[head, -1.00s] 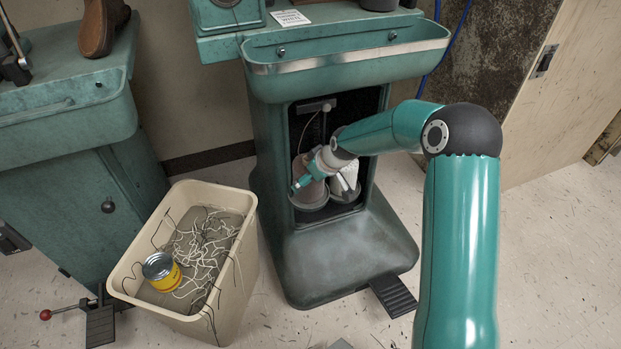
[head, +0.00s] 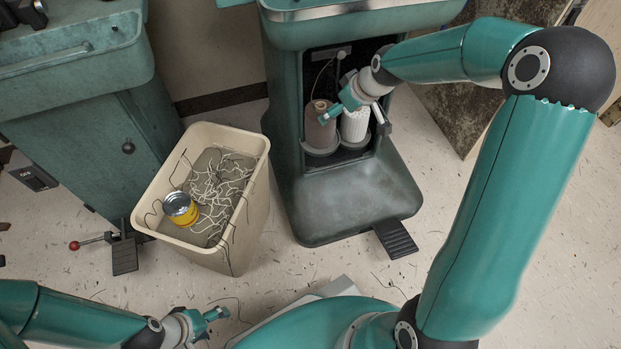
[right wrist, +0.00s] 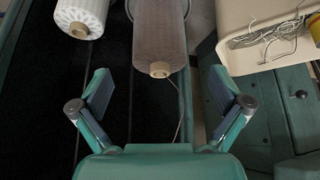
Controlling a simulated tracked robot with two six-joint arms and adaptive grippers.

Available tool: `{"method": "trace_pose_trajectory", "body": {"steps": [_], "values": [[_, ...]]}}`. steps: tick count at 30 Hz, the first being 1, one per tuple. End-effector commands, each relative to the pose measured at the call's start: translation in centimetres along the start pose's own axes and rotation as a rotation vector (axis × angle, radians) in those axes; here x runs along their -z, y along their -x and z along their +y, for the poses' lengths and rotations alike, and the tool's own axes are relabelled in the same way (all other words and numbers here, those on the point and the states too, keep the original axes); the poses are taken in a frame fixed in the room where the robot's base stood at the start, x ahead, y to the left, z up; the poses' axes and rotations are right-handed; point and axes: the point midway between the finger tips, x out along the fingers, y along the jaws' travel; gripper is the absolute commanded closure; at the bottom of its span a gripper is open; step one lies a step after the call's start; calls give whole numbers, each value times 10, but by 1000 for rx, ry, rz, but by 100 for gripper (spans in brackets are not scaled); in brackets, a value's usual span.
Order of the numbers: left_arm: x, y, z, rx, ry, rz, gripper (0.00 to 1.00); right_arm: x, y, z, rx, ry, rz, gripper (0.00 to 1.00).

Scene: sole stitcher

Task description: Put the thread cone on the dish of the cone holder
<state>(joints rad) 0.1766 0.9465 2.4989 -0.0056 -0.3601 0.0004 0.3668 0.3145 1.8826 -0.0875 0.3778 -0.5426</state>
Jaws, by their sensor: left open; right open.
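A brown thread cone (head: 319,131) and a white thread cone (head: 357,126) stand upright side by side in the dark niche of the green machine, each at a grey dish; the brown cone's dish (head: 322,152) and the white cone's dish (head: 358,145) show at their bases. My right gripper (head: 354,118) is open and empty in front of the cones, hiding part of the white one. In the right wrist view the brown cone's tip lies beyond and between the open fingers (right wrist: 160,84), apart from them. My left gripper (head: 212,325) is open and empty low at the left.
A beige bin (head: 246,215) with thread scraps and a yellow can (head: 180,209) stands left of the machine. A black pedal (head: 396,239) juts out at the machine's front right. Another green machine (head: 95,130) stands at the far left. Some floor in front is clear.

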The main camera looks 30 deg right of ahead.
Motion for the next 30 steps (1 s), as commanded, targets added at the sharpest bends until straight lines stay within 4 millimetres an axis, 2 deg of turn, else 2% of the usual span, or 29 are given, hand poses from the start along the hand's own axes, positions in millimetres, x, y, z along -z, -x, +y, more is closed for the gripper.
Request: {"method": "trace_pose_trajectory", "body": {"steps": [2,5,8,11,12,15,18,22,25,30], "values": [[0,0,0,0,0,0,32,-7,-11,-10,17,-11,-13,0],[0,0,0,0,0,0,32,-26,-41,-37,58,-45,-48,0],[0,0,0,0,0,0,32,-62,-80,-83,117,-103,-107,0],[0,0,0,0,0,0,32,-114,-115,-141,178,-182,-190,0],[0,0,0,0,0,0,32,-138,-125,-164,198,-216,-227,0],[0,0,0,0,0,0,32,-195,-136,-215,232,-294,-318,0],[0,0,0,0,0,0,32,-243,-135,-251,246,-357,-395,0],[0,0,0,0,0,0,32,-276,-129,-273,248,-403,-449,0],[0,0,0,0,0,0,32,-284,-127,-278,246,-416,-460,0],[0,0,0,0,0,0,32,-283,-127,-277,246,-417,-458,0]]}}
